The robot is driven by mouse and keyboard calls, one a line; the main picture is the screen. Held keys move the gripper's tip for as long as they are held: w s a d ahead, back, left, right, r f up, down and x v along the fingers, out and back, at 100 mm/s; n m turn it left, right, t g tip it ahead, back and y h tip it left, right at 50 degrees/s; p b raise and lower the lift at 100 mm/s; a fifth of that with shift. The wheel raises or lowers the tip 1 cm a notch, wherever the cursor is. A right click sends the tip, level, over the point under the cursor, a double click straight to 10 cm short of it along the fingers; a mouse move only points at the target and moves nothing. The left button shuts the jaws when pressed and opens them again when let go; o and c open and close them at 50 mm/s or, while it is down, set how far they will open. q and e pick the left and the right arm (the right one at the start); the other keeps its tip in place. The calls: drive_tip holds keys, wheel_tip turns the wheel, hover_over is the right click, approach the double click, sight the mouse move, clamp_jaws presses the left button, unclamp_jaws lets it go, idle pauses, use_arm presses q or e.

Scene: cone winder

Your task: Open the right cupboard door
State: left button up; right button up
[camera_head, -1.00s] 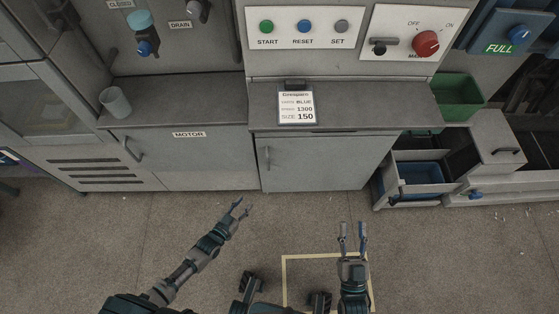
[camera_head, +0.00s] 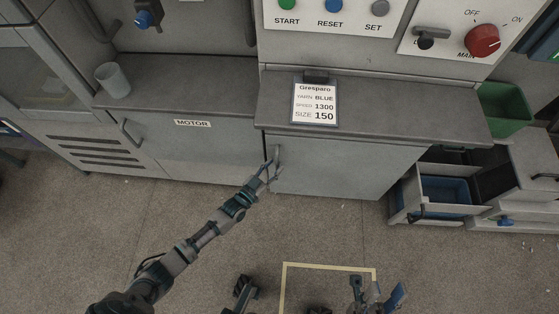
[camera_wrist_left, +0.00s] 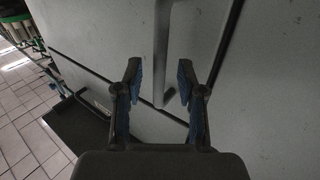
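The right cupboard door (camera_head: 350,168) is a plain grey panel below the worktop and looks closed. Its vertical bar handle (camera_head: 278,154) is near the door's left edge; it also shows in the left wrist view (camera_wrist_left: 160,45). My left gripper (camera_head: 268,171) is at the lower part of this handle. In the left wrist view my left gripper (camera_wrist_left: 160,78) is open, with a finger on each side of the handle's lower end and gaps visible. I cannot tell if the handle lies fully between the fingertips. My right gripper (camera_head: 378,288) is open and empty, low over the floor.
The MOTOR door (camera_head: 190,150) with its own handle is on the left. Above are a worktop (camera_head: 390,110) with a label card (camera_head: 314,104) and a grey cup (camera_head: 113,80). Drawers (camera_head: 445,190) and a green bin (camera_head: 505,108) stand right. The floor in front is clear.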

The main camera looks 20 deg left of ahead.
use_arm(q)
drive_tip(key=shift+x, duration=0.95)
drive_tip(key=shift+w, duration=0.2)
clamp_jaws()
